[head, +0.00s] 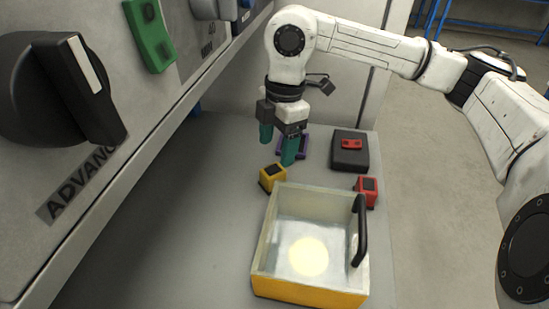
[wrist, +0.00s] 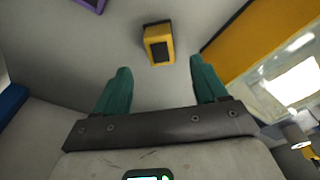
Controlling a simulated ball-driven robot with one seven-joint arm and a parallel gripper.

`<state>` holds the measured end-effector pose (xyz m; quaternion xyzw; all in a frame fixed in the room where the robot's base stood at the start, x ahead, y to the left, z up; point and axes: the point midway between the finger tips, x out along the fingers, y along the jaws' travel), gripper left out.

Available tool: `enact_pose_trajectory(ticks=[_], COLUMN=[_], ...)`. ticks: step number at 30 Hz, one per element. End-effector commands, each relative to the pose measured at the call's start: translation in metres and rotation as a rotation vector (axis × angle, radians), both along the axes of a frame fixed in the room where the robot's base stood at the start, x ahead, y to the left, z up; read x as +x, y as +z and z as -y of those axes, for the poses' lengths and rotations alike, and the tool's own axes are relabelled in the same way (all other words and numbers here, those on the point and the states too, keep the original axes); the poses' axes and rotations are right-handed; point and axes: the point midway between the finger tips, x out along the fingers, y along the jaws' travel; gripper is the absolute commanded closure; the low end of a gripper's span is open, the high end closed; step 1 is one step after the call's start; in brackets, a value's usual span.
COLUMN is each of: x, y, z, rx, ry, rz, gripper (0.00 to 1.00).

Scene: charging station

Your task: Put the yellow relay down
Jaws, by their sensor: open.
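The yellow relay (head: 271,177) is a small yellow block with a dark top face. It sits on the grey bench top (head: 190,215), just beyond the upper left corner of the crate. It also shows in the wrist view (wrist: 158,44), ahead of my fingertips and apart from them. My gripper (head: 279,148) has two green fingers, spread apart with nothing between them. It hangs above the bench, near the yellow relay. In the wrist view the gripper (wrist: 160,84) is open and empty.
An open yellow-and-grey crate (head: 310,291) with a black handle (head: 361,230) stands in front. A red relay (head: 366,191), a dark box (head: 349,158) with a red piece on it and a purple tray (head: 305,149) are nearby. A panel with a large knob (head: 75,90) borders the left.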

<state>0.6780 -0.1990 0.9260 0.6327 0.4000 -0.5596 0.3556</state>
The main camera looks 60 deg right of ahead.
Motion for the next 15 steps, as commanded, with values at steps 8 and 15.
enact_pose_trajectory(ticks=[8, 15], x=[-0.002, -0.003], y=[0.042, 0.049], z=[0.005, 0.005], rx=[-0.002, 0.000], ry=[0.000, 0.001], rz=[0.000, -0.001], gripper=[0.28, 0.28])
